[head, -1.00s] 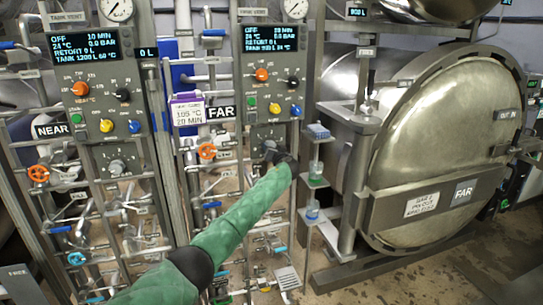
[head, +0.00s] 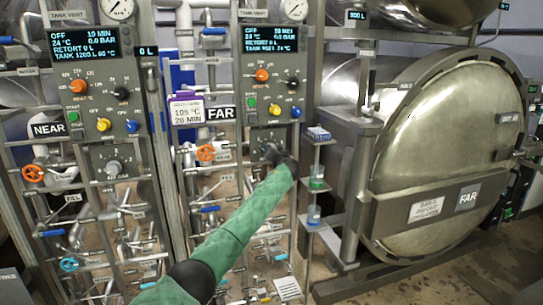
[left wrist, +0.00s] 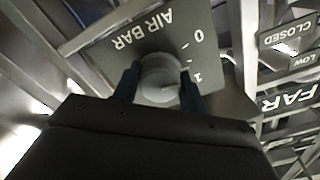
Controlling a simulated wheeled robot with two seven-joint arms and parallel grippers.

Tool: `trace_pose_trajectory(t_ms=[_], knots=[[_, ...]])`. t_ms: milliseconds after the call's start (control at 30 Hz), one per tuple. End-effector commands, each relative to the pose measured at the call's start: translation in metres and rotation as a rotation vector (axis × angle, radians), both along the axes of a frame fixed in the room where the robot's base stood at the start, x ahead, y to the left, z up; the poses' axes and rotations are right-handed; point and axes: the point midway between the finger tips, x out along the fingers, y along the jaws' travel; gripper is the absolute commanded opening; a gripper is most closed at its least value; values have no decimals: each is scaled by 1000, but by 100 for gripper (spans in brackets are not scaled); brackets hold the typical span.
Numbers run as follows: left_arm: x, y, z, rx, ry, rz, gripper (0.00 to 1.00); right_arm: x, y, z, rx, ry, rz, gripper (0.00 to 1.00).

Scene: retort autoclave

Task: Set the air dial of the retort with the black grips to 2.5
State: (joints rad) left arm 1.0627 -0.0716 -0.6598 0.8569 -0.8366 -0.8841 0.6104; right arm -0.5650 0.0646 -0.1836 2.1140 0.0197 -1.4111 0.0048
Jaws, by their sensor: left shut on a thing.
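The FAR panel's air dial is a round grey knob (left wrist: 160,78) on a grey plate marked AIR BAR (left wrist: 140,38), seen upside down in the left wrist view. The numbers 0 and 1 show beside it; the rest of the scale is hidden. A light mark on the knob lies towards the 1 side; its exact setting cannot be read. My left gripper (left wrist: 160,85) is shut on this knob, one dark finger on each side. My right gripper is not in view.
The NEAR panel (head: 85,125) at left has a similar grey dial (head: 113,168). Above my gripper are orange, black and yellow knobs on the FAR panel (head: 270,85). Valves and pipes crowd below. The big FAR retort door (head: 450,140) stands right; its grips' colour is unclear.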

Motion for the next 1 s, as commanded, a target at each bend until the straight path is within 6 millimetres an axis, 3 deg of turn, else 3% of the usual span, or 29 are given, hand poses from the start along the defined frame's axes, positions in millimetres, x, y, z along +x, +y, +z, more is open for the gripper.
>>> trace_pose_trajectory(t_ms=[367,600,800,1000], knots=[[0,-1,-1,158,51,-2,19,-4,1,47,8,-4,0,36],[0,-1,0,365,118,-2,19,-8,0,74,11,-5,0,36],[0,-1,1,546,177,-2,19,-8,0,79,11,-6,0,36],[0,-2,1,728,236,-3,19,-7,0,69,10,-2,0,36]])
